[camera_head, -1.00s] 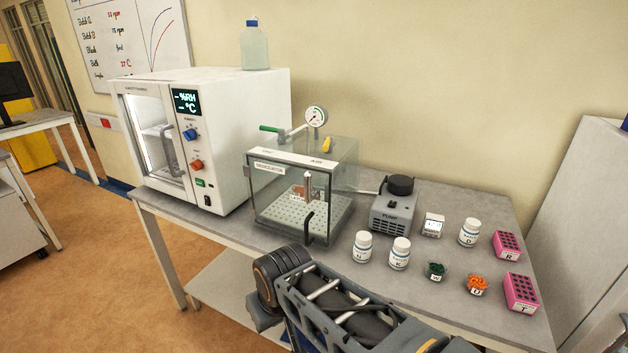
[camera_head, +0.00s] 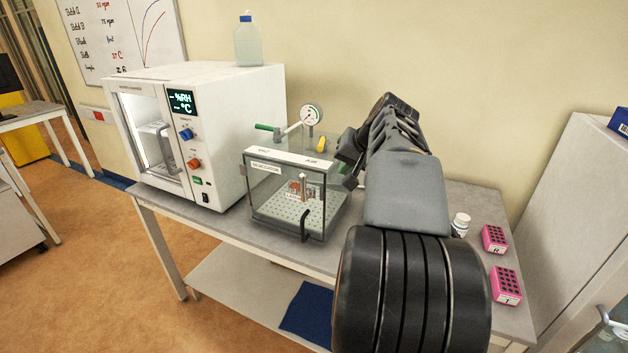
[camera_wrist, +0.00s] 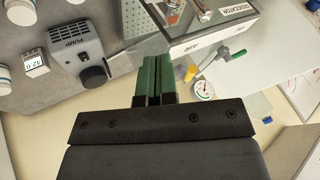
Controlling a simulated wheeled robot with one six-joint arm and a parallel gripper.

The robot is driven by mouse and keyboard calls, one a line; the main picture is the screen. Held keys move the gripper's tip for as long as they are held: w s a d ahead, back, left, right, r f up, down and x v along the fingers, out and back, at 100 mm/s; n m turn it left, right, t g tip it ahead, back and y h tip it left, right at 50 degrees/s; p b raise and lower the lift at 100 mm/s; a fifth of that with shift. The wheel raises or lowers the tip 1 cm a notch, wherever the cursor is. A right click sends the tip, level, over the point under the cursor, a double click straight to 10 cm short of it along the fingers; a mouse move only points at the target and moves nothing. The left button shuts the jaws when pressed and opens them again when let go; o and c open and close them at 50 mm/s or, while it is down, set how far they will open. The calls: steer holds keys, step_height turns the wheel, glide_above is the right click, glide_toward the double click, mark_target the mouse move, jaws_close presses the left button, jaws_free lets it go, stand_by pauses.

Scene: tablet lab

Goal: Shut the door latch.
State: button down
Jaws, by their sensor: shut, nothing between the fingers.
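The desiccator (camera_head: 270,195) is a clear glass box on the bench, and its door looks closed. A black curved handle (camera_head: 304,225) stands at the front right of its door; I cannot tell whether this is the latch or how it is set. In the wrist view the desiccator's labelled top edge (camera_wrist: 212,36) is at the upper right. My gripper (camera_wrist: 153,62) has green fingers, shut and empty, beside the desiccator and apparently above it.
A white humidity chamber (camera_head: 240,120) stands left of the desiccator. A gauge (camera_wrist: 203,90) and green-handled valve (camera_wrist: 238,56) sit on the desiccator's top. The pump (camera_wrist: 78,50) is close to my gripper. Pink racks (camera_head: 494,238) and a white bottle (camera_head: 461,224) are at the right.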

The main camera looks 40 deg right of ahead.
stand_by(0.3)
steer(key=w+a+f+p, duration=0.2)
steer(key=w+f+p, duration=0.1)
steer(key=w+f, duration=0.5)
steer(key=shift+w+a, duration=0.35)
steer(key=shift+w, duration=0.2)
steer(key=shift+a, duration=0.1)
